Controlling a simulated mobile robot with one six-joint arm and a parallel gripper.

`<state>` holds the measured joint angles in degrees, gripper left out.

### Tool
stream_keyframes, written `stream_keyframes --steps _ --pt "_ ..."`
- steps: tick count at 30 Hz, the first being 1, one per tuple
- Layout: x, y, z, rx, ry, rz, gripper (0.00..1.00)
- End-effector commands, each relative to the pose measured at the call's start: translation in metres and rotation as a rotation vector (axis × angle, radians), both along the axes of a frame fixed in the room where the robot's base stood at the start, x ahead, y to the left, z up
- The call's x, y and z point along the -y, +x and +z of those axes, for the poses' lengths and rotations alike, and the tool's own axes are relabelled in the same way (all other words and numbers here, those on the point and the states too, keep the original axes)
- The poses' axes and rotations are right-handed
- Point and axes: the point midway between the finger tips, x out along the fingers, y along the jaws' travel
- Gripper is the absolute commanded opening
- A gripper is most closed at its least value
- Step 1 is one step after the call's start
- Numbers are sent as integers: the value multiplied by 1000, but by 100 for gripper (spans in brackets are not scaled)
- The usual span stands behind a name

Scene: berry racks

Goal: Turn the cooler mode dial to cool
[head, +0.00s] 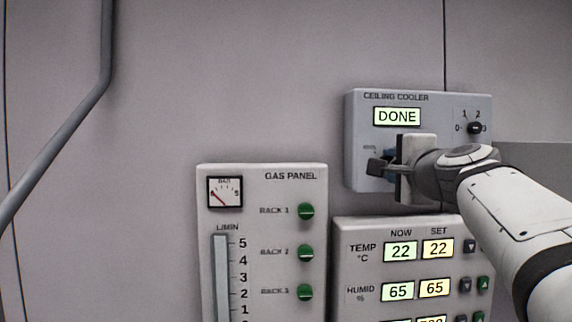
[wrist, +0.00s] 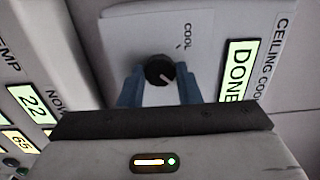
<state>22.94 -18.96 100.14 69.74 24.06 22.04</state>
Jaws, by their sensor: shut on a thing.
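The ceiling cooler panel (head: 356,112) is a grey box on the wall at the right of the head view. Its display (head: 397,116) reads DONE, and the display also shows in the wrist view (wrist: 237,70). The mode dial (wrist: 159,68) is a round black knob with a pale pointer mark, and a COOL label (wrist: 187,36) stands beside it. My gripper (head: 385,165) is at the panel's lower left. In the wrist view its blue fingers (wrist: 159,88) are shut on the dial from both sides. In the head view my gripper hides the dial.
A second knob (head: 475,128) with numbered positions sits at the cooler panel's upper right. Below is a temperature and humidity panel (head: 362,228) with displays and arrow buttons. The gas panel (head: 262,190) with green knobs stands left. A pipe (head: 106,50) runs down the left wall.

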Motion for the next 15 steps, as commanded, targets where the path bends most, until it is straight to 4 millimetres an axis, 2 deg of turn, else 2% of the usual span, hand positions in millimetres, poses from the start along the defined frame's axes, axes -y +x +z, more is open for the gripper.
stream_keyframes --steps 8,15 --pt "-2 0 -2 0 -24 3 7" --pt "-1 1 -5 -1 -141 3 7"
